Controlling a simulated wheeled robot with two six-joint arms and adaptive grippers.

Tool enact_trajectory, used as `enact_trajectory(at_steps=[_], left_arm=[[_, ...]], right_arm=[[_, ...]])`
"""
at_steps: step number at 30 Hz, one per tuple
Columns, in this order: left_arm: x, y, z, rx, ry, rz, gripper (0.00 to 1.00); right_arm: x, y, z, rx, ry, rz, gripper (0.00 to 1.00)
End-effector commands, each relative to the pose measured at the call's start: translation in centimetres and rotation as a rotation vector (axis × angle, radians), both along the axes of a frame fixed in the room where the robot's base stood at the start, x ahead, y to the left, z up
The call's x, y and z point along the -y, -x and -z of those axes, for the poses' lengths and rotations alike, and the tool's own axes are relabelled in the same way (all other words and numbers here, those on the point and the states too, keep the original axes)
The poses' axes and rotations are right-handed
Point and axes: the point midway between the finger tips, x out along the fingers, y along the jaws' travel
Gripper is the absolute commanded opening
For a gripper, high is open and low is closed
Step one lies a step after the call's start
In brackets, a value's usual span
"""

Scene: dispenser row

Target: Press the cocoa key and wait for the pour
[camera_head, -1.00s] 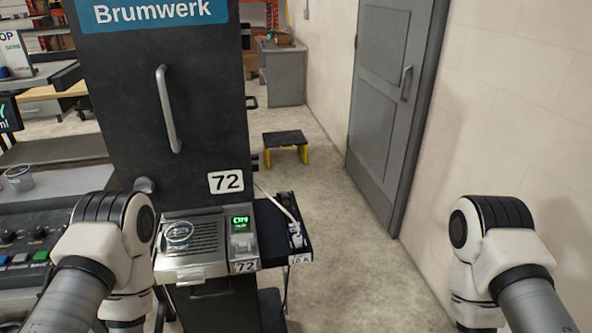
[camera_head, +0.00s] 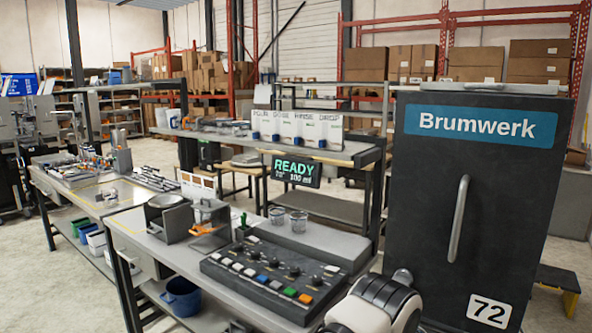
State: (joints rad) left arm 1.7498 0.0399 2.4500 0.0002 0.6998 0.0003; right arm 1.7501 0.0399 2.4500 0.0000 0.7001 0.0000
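A dark control panel (camera_head: 310,258) lies on the bench in the lower middle. Labels on the keys are too small to read, so I cannot tell which is cocoa. A display (camera_head: 295,170) above reads READY, with what looks like 70° and 100 ml. Neither gripper is in view.
A tall dark Brumwerk cabinet (camera_head: 470,190) with the number 72 stands right of the panel. A metal box (camera_head: 170,218) and an orange-edged holder (camera_head: 209,226) stand left of it. A blue bucket (camera_head: 182,296) sits below the bench.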

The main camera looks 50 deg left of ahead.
Motion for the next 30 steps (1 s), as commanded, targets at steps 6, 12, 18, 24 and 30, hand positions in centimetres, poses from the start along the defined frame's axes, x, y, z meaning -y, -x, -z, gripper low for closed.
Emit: enact_trajectory(at_steps=[6,12,18,24,30], left_arm=[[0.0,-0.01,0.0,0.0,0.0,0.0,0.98],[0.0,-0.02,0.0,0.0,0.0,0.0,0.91],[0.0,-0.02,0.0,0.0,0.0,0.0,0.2],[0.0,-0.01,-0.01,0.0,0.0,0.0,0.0],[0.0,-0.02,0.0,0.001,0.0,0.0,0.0]], right_arm=[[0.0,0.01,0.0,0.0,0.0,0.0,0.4],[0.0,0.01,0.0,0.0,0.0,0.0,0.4],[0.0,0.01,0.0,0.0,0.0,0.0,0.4],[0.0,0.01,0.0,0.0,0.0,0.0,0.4],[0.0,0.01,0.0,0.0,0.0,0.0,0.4]])
